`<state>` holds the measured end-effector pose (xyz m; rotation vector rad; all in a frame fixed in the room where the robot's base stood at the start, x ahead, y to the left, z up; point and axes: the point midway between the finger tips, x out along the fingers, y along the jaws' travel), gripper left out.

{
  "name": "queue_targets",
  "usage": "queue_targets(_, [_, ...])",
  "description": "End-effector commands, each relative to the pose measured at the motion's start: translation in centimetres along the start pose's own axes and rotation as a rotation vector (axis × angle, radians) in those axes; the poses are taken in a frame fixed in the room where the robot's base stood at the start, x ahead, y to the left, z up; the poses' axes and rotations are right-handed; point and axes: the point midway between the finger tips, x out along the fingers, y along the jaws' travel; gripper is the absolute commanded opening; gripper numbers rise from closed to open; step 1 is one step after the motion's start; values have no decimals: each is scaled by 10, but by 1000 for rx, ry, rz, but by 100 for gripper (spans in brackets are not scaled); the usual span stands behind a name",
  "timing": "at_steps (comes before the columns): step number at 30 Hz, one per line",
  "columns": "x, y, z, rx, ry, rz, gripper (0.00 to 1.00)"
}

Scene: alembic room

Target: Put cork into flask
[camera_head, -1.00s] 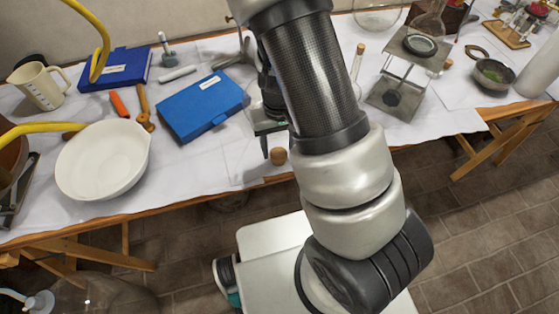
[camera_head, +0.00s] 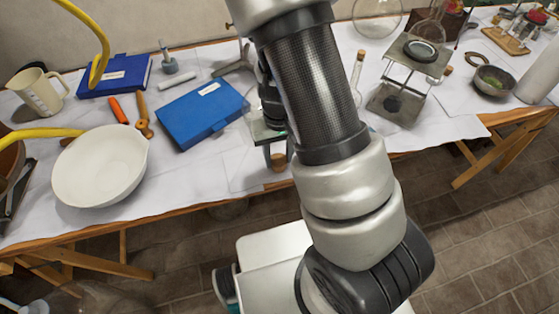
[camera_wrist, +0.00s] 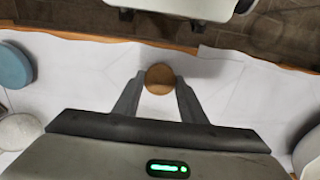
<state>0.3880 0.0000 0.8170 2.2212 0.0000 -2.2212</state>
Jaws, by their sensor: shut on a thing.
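The cork (camera_head: 278,161) is a small brown stopper near the front edge of the white-covered table in the head view. In the wrist view, the cork (camera_wrist: 159,76) shows as a round brown top between the two fingertips. My gripper (camera_wrist: 160,83) is shut on it, one finger on each side. The gripper (camera_head: 278,151) is partly hidden behind my arm in the head view. A clear glass flask (camera_head: 428,33) stands at the back right, above a metal stand. A larger round glass vessel (camera_head: 377,16) is behind it; I cannot tell which flask is meant.
A blue box (camera_head: 203,112), a white bowl (camera_head: 100,168) and tools lie left of the gripper. A slim corked glass tube (camera_head: 357,75) stands right of my arm. The metal stand (camera_head: 400,103) and a mortar (camera_head: 492,80) are farther right. Bare paper surrounds the cork.

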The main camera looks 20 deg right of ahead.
Motion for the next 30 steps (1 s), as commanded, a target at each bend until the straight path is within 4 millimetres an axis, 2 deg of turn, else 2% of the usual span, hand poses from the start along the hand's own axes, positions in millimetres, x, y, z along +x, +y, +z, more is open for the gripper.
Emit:
queue_targets(24, [-35, 0, 0, 1, 0, -1, 20])
queue_targets(30, [-36, 0, 0, 1, 0, -1, 20])
